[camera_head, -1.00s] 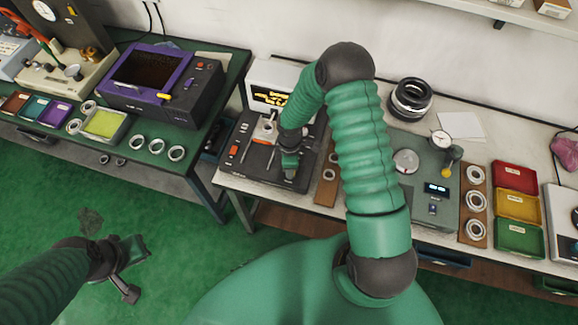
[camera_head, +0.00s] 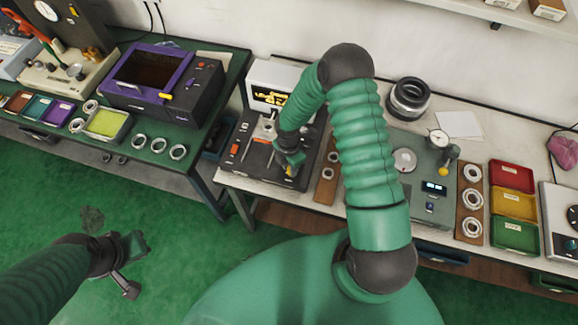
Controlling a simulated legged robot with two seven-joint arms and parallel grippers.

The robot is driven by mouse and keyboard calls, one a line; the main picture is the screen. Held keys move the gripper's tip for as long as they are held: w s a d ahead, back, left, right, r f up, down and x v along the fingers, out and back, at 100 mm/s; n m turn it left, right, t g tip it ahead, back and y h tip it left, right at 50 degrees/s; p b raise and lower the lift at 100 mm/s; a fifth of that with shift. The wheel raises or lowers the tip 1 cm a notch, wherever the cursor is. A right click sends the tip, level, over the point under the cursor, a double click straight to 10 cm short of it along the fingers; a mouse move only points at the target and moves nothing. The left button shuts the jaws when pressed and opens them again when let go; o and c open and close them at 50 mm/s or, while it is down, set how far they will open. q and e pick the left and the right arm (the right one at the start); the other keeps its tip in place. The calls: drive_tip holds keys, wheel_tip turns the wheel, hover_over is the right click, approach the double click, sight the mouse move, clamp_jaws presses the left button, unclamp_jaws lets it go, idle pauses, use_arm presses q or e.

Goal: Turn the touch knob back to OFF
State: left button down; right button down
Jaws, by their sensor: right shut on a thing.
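The black test unit (camera_head: 246,160) with a small lit screen (camera_head: 270,96) behind it stands at the left end of the white bench. My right gripper (camera_head: 290,165) reaches down to the front right of this unit's top. It is shut on what seems to be the touch knob (camera_head: 290,171), of which only a small yellow part shows at the fingertips. The fingers hide the rest, and the OFF mark cannot be read. My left gripper (camera_head: 130,266) is open and empty, low over the green floor at the lower left.
A grey-green gauge unit (camera_head: 428,180) with a dial and a small display stands right of my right arm. Wooden strips with rings, red, yellow and green trays (camera_head: 515,205) and black rings (camera_head: 409,98) share the bench. A green table with a purple-framed device (camera_head: 150,75) stands left.

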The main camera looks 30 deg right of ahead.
drive_tip(key=shift+w+d+r, duration=0.15)
drive_tip(key=shift+w+d, duration=0.05)
drive_tip(key=shift+d, duration=0.05)
drive_tip(key=c, duration=1.3)
unclamp_jaws()
drive_tip(key=shift+o, duration=0.8)
drive_tip(key=shift+s, duration=0.1)
wheel_tip(320, 180, up, 16)
drive_tip(key=shift+w+r+b, duration=0.2)
drive_tip(key=shift+w+b, duration=0.2)
drive_tip(key=shift+b, duration=0.05)
